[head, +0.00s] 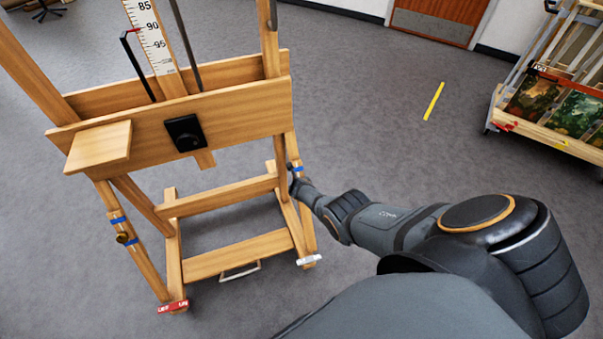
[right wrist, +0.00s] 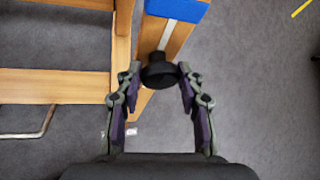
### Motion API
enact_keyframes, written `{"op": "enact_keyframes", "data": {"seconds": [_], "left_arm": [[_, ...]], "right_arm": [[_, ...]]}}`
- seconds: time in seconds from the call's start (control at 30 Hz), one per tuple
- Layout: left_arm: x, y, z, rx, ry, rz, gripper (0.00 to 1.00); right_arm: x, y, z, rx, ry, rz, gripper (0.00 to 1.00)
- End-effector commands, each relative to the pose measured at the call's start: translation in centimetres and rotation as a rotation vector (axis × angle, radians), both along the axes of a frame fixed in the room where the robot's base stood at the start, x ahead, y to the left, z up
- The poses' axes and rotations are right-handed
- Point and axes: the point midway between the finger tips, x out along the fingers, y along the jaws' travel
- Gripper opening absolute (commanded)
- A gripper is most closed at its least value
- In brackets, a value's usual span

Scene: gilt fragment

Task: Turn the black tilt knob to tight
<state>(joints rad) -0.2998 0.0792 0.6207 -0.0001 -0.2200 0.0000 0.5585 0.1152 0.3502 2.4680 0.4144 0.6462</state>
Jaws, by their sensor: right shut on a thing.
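The black tilt knob (right wrist: 160,74) sits on the right wooden leg of the easel, just below a blue band (right wrist: 177,8). In the right wrist view my right gripper (right wrist: 160,70) has its fingers on either side of the knob and is shut on it. In the head view my right arm reaches to that leg, where the gripper (head: 292,180) is small and mostly hidden behind my own arm. The knob cannot be made out clearly there, nor can any tight or loose marking. My left gripper is not in view.
A cart with paintings (head: 555,118) stands at the far right. Open grey floor lies between them.

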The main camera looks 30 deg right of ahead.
Motion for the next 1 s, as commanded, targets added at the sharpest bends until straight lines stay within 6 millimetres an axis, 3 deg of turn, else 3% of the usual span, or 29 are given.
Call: {"op": "enact_keyframes", "data": {"seconds": [0.03, 0.2, 0.63, 1.0], "left_arm": [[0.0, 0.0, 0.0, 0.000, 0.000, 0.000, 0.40], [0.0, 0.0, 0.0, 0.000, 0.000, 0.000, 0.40], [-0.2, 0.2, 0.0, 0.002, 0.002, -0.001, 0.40], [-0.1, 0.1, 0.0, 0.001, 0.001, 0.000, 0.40]], "right_arm": [[-0.1, 0.0, -0.1, 0.000, 0.003, -0.001, 0.41], [-0.1, 0.0, -0.1, 0.000, 0.002, -0.001, 0.61], [-0.2, 0.0, 0.2, -0.005, -0.002, -0.003, 0.61], [-2.0, 1.4, 2.7, -0.001, 0.001, -0.001, 0.61]]}}
